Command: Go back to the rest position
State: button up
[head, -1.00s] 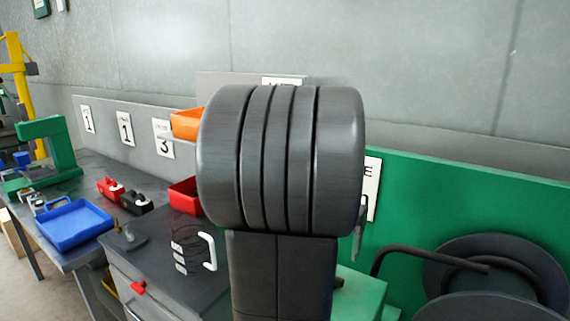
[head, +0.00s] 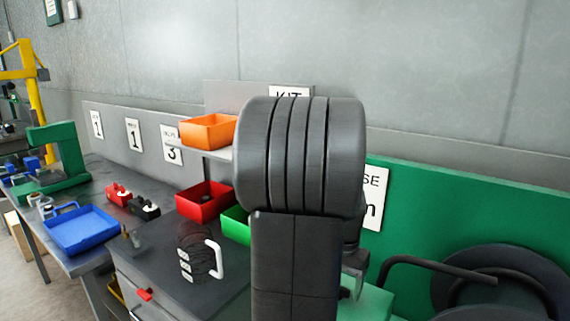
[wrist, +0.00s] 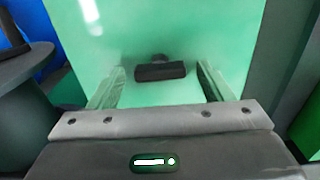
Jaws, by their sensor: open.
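My gripper (wrist: 160,76) shows in the wrist view with its two fingers wide apart and nothing between them. Beyond the fingers is a pale green surface (wrist: 200,35) with a small black fitting (wrist: 160,71) on it. I cannot tell whether the fingers touch that surface. In the head view my own dark arm fills the middle and hides most of the gripper.
A grey bench at left carries a blue tray (head: 82,231), a green press-like stand (head: 60,165) and red and black tools (head: 131,202). Red (head: 203,203), green (head: 236,226) and orange (head: 208,131) bins stand beside my arm. Black reels (head: 500,285) stand at right before a green panel (head: 440,215).

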notch_tip(320, 180, up, 14)
jog(key=f, duration=0.1)
notch_tip(320, 180, down, 13)
jog(key=shift+f, duration=0.2)
jog(key=shift+w+r+n, duration=0.1)
jog(key=shift+n, duration=0.3)
jog(key=n, duration=0.8)
jog(key=shift+n, duration=0.4)
jog(key=n, duration=0.4)
jog(key=shift+n, duration=2.7)
jog(key=shift+r, duration=0.1)
